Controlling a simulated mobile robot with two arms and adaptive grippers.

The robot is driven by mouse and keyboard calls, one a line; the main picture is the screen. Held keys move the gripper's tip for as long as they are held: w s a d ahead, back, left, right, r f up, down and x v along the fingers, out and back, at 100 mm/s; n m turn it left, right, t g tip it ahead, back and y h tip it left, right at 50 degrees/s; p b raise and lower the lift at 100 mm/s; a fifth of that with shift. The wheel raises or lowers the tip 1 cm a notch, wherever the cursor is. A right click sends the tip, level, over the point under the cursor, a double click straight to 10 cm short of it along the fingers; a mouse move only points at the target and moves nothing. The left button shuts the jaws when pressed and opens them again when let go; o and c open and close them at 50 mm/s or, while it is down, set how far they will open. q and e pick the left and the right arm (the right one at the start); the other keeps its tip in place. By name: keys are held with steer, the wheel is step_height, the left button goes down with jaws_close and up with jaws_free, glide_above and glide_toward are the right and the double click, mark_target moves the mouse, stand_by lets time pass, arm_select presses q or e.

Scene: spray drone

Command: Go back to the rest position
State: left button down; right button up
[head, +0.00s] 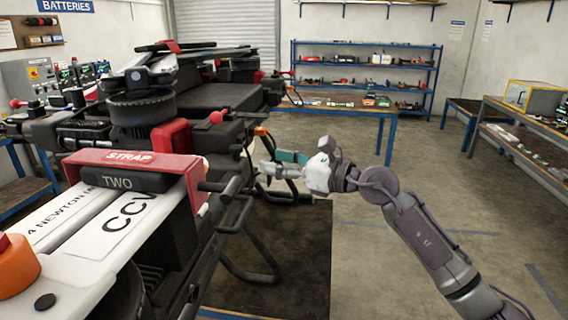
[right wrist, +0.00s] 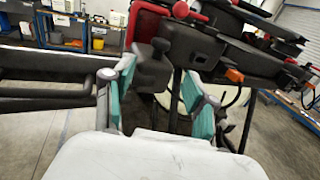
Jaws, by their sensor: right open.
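The spray drone (head: 205,97) fills the left half of the head view, black with red parts. My right gripper (head: 268,170) is beside the drone's frame, its arm coming in from the lower right. In the right wrist view the gripper's two teal-padded fingers (right wrist: 162,100) are spread apart. A black latch-like part (right wrist: 152,66) of the drone shows beyond and between them, and I cannot tell whether they touch it. No object is held. My left gripper is not in view.
A white battery unit with a red STRAP bar (head: 130,158) stands close at the left. A blue-framed shelf (head: 365,62) and a workbench (head: 340,103) stand at the back. Another bench (head: 528,140) is at the right. The floor (head: 440,200) between is clear.

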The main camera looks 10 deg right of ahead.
steer(key=shift+s+d, duration=0.45)
steer(key=shift+d, duration=0.15)
steer(key=w+d+f+m+t+h, duration=0.2)
steer(key=d+f+m, duration=0.2)
steer(key=f+m, duration=0.75)
steer(key=w+d+f+m+t+h, duration=0.25)
steer(key=f+m, duration=0.45)
steer(key=f, duration=0.9)
steer(key=s+d+f+m+g+h, duration=0.15)
steer(key=s+f+m, duration=0.25)
steer(key=f, duration=0.5)
steer(key=s+d+f+m+h, duration=0.3)
steer(key=s+f+m, duration=0.15)
steer(key=f, duration=0.45)
steer(key=s+d+f+m+g+h, duration=0.1)
steer(key=s+d+f+m+h, duration=0.3)
steer(key=f, duration=0.6)
steer(key=s+f+m+g+h, duration=0.1)
steer(key=s+f+m+g, duration=0.5)
steer(key=s+f, duration=1.2)
steer(key=s+f+m+g, duration=0.2)
steer(key=s+f+m, duration=0.1)
steer(key=s, duration=1.2)
steer(key=s+f+m+g, duration=0.3)
steer(key=s+f+m, duration=0.1)
steer(key=s, duration=1.1)
steer(key=shift+s+a+f+g+h, duration=0.35)
steer(key=shift+a+f, duration=0.1)
steer(key=shift+f, duration=0.1)
